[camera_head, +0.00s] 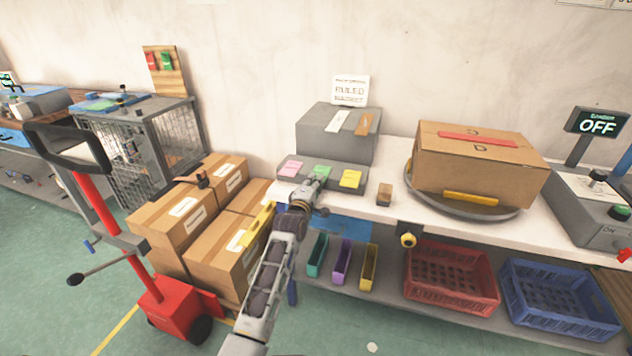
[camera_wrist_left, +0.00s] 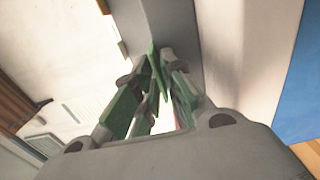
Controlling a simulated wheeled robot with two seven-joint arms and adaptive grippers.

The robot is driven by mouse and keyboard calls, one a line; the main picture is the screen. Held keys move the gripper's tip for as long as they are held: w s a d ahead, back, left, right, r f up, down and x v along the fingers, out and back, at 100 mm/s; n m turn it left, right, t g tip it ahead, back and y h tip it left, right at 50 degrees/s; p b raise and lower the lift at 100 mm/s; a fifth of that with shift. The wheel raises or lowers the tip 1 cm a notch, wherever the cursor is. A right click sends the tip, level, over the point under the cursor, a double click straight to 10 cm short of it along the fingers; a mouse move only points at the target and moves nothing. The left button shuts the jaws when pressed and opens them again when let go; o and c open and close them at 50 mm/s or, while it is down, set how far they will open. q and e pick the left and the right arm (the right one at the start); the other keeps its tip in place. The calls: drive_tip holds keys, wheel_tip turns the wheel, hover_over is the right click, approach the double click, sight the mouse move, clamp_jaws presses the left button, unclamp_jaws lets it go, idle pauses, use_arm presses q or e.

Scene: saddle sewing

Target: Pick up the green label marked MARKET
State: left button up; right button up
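The green label (camera_head: 322,172) stands in the middle of the grey label rack (camera_head: 357,187), between a pink label (camera_head: 291,168) and a yellow label (camera_head: 350,178). Its MARKET lettering is not readable here. My left gripper (camera_head: 318,184) is at the front of the green label, with its tips over the rack. In the left wrist view, a thin green piece (camera_wrist_left: 157,70), likely the label seen edge-on, stands between my close-set fingertips (camera_wrist_left: 150,80). I cannot tell whether they grip it. My right gripper is not in view.
A grey box (camera_head: 325,145) with a FAILED sign (camera_head: 350,90) stands behind the rack. A small block (camera_head: 384,194) and a carton (camera_head: 480,170) on a turntable (camera_head: 470,208) are to the right. Stacked cartons (camera_head: 175,225) and a red cart (camera_head: 180,305) stand left.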

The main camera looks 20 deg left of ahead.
use_arm(q)
clamp_jaws()
drive_tip(key=shift+r, duration=0.1)
drive_tip(key=shift+d+r+p, duration=0.1)
drive_tip(key=shift+r+p, duration=1.15)
drive_tip(key=shift+p, duration=0.1)
drive_tip(key=shift+s+r+p, duration=0.2)
drive_tip(key=shift+s+p, duration=0.65)
drive_tip(key=shift+s+r+p, duration=0.2)
drive_tip(key=shift+s+p, duration=0.6)
drive_tip(key=shift+s, duration=0.05)
drive_tip(key=s+r+p, duration=0.4)
drive_tip(key=s+p, duration=0.5)
drive_tip(key=s, duration=0.1)
drive_tip(key=shift+s+a, duration=0.3)
drive_tip(key=shift+s, duration=0.05)
